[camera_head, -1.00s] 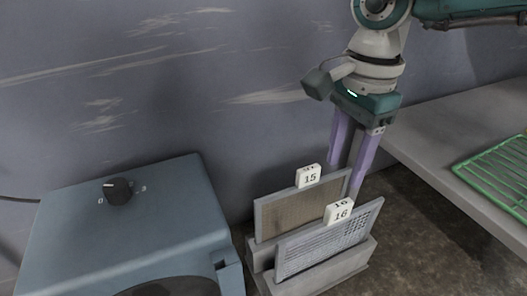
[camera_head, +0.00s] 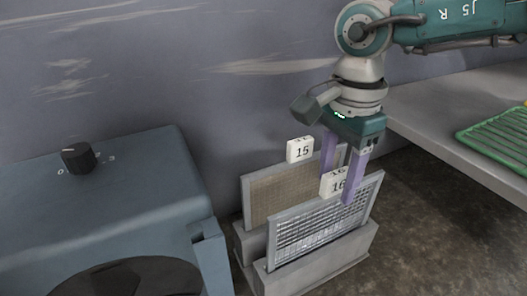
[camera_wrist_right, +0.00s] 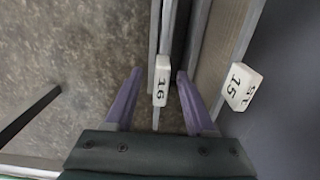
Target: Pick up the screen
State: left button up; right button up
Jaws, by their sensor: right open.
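Two framed screens stand upright in a grey slotted holder (camera_head: 318,278). The front one, a grey mesh screen (camera_head: 318,234), carries a white tag "16" (camera_head: 334,183); behind it is a brown mesh screen (camera_head: 283,191) with a white tag "15" (camera_head: 300,150). My right gripper (camera_head: 338,188) points down at the top edge of screen 16, its purple fingers open. In the right wrist view the fingers (camera_wrist_right: 158,74) are on either side of screen 16's top edge and tag, with gaps. The far finger is between the two screens. My left gripper is out of view.
A blue-grey machine (camera_head: 105,205) with a black knob (camera_head: 78,157) stands left of the holder. A grey bench (camera_head: 440,125) with a green wire rack (camera_head: 500,140) is at right. A wall is close behind the screens.

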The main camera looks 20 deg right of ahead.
jog(key=shift+r, duration=0.1)
grip_shut()
dwell(0.5)
